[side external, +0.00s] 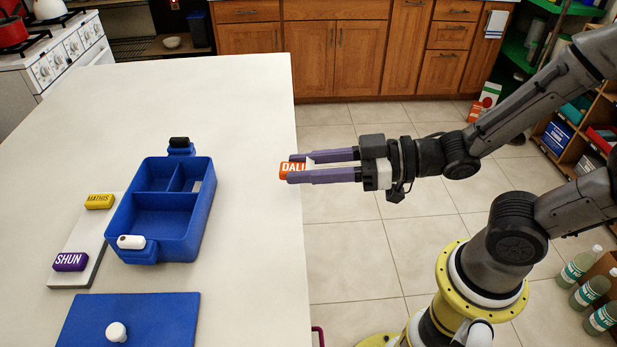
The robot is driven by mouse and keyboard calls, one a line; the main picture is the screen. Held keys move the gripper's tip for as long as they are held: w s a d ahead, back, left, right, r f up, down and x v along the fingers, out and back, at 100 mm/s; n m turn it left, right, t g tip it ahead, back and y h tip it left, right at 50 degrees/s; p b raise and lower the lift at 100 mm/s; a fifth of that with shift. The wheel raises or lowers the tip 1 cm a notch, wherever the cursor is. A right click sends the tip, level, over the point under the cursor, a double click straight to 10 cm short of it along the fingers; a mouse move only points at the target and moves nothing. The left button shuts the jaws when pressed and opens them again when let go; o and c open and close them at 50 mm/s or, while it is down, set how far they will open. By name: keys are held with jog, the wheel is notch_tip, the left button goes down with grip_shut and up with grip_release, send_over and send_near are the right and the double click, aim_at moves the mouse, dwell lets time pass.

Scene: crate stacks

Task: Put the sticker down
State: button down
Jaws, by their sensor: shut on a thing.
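An orange sticker block lettered "DALI" (291,170) is between the fingertips of my gripper (295,168). My gripper has purple fingers and is shut on this block at the right edge of the table. Part of the block is hidden by the near finger. I cannot tell whether the block touches the table or is held above it. A yellow sticker block lettered "MATHIS" (100,202) and a purple one lettered "SHUN" (70,262) sit on a grey-white board (88,272) at the left.
A blue compartment box (207,210) stands between the board and my gripper, with a black piece (179,142) and a white piece (131,242) at its ends. A blue lid (165,320) with a white knob lies in front. The white table (250,110) is clear behind the box.

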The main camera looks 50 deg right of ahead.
jog(key=w+d+f+m+t+h, duration=0.2)
jog(key=w+d+f+m+h, duration=0.3)
jog(key=w+d, duration=0.55)
jog(key=w+d+f+m+t+h, duration=0.1)
jog(key=w+d+f+m+h, duration=0.35)
jog(key=d, duration=0.85)
jog(key=s+a+f+n, duration=0.1)
jog(key=s+a+f, duration=0.1)
jog(key=f, duration=0.4)
jog(key=s+a+f+n, duration=0.1)
jog(key=s+a+f, duration=0.2)
jog(key=a+f, duration=0.2)
jog(key=shift+s+a+f+t, duration=0.2)
jog(key=shift+f+t, duration=0.1)
jog(key=shift+f, duration=0.3)
jog(key=shift+h, duration=0.25)
